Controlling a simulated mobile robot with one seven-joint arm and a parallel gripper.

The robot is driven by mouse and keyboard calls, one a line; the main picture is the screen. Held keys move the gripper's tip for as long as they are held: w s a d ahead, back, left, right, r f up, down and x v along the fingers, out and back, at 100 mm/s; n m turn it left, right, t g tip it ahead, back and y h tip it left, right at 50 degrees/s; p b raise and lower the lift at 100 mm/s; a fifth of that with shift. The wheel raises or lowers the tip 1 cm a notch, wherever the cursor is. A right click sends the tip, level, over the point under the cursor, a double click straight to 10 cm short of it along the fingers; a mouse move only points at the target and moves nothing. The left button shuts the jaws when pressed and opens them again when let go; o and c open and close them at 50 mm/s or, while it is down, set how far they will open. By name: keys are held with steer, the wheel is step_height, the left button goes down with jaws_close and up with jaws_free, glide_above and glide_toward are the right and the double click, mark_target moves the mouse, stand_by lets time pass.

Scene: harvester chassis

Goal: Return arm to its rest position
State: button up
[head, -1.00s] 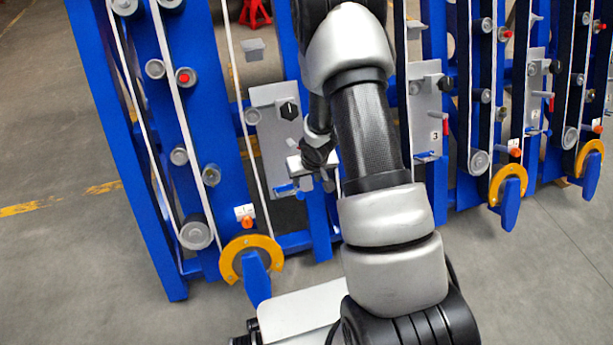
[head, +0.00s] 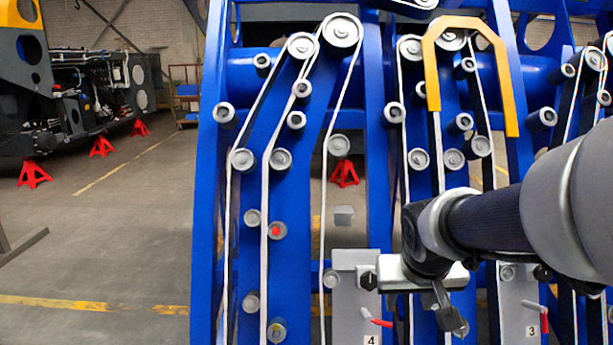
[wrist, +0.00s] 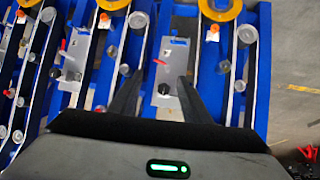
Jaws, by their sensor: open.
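My arm (head: 490,218) comes in from the right edge of the head view and reaches left in front of the blue chassis (head: 300,190). My gripper (head: 447,308) hangs at its end, near the lower middle, and hides part of the frame behind it. In the wrist view, its two dark fingers (wrist: 160,97) are apart, with nothing seen between them but the chassis beyond. A grey plate marked 4 (head: 350,295) with a black knob (head: 368,280) and a red-tipped lever (head: 380,322) is left of my gripper. I cannot tell the depth gap between them.
Belts and rollers (head: 342,30) cover the chassis front. A yellow guard (head: 432,75) arches at the upper right. Plate 3 (head: 518,310) is right of my gripper. Red stands (head: 34,174) and open floor (head: 110,240) lie at the left.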

steer(key=s+a+r+n+y, duration=0.1)
steer(key=s+a+r, duration=0.15)
steer(key=s, duration=0.45)
steer(key=s+a+r, duration=0.2)
steer(key=s+r, duration=0.2)
steer(key=s, duration=0.3)
step_height(320, 180, up, 21)
steer(key=p, duration=2.1)
steer(key=shift+s+y+p, duration=0.25)
steer(key=shift+y+p, duration=0.05)
steer(key=shift+a, duration=0.1)
